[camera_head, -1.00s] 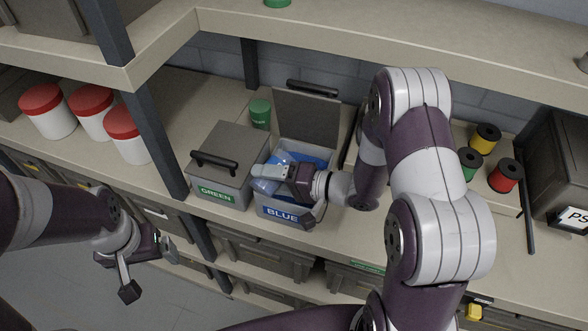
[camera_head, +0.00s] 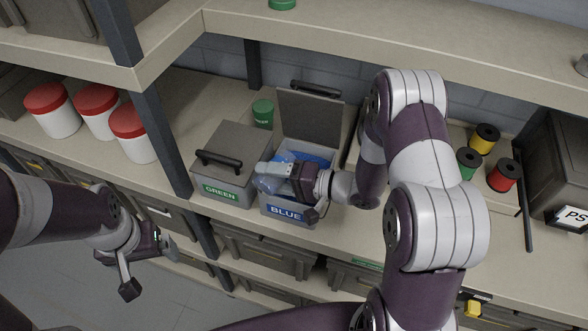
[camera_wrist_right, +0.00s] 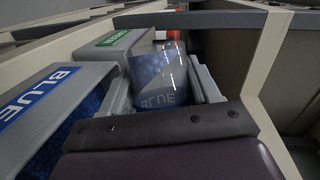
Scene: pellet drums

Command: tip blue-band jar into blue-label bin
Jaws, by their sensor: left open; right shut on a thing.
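The blue-label bin (camera_head: 286,213) stands on the bench with its lid (camera_head: 310,122) raised. Blue pellets (camera_head: 318,160) show inside it. My right gripper (camera_head: 274,171) is shut on the clear blue-band jar (camera_head: 266,185) over the bin's left part. The exact tilt, and whether pellets are falling, I cannot tell. My left gripper (camera_head: 150,264) is open and empty in front of the bench, at lower left.
Red-lidded tubs (camera_head: 133,133) stand beyond the dark post (camera_head: 163,120). Spools (camera_head: 502,175) lie at right. A shelf (camera_head: 400,35) overhangs the bench.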

